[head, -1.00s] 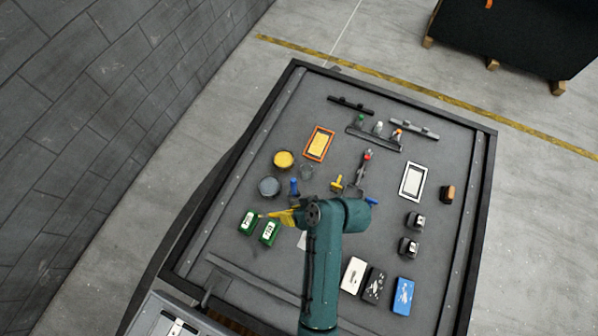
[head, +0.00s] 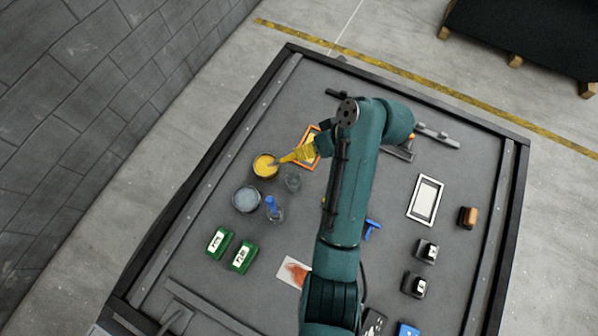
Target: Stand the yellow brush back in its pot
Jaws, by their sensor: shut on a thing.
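My gripper (head: 312,147) is shut on the yellow brush (head: 291,156), though the arm and the small size hide the exact grip. The brush is tilted, pointing left, with its thin tip over or at the tin of yellow paint (head: 265,166); I cannot tell whether it touches. A clear, empty-looking pot (head: 293,183) stands just below the brush in the picture. A similar clear pot (head: 276,215) holds a blue brush (head: 271,203) standing up.
A grey tin (head: 246,199) stands left of the blue brush. An orange-framed yellow panel (head: 313,150) lies behind my gripper. Two green boxes (head: 231,249) and a paint-smeared card (head: 294,271) lie nearer. A white-framed panel (head: 425,199) lies right. My arm hides the bench's middle.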

